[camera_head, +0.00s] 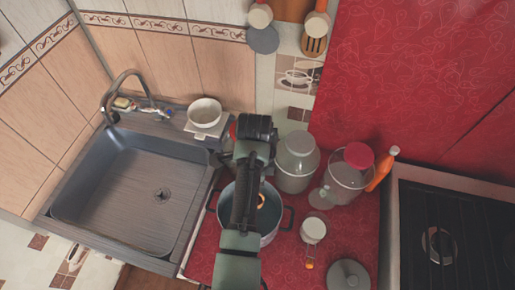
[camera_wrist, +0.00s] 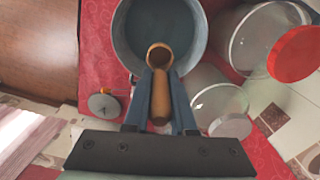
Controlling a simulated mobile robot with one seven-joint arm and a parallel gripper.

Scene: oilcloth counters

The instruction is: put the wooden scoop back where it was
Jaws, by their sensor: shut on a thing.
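The wooden scoop (camera_wrist: 160,100) is a brown handle with a round cup-shaped end. In the wrist view its handle lies between the two blue-grey fingers of my gripper (camera_wrist: 161,76), which is shut on it. The scoop's round end points away from my gripper and overlaps the near rim of a grey pot (camera_wrist: 128,40). In the head view a small orange-brown part of the scoop (camera_head: 261,202) shows over the pot (camera_head: 272,222), beside my arm. My arm hides most of my gripper there. I cannot tell how high the scoop is above the pot.
Two glass jars, one with a pale lid (camera_head: 299,144) and one with a red lid (camera_head: 359,155), stand right of the pot, near an orange bottle (camera_head: 382,168). A sink (camera_head: 128,190) is left, a stove (camera_head: 440,240) right.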

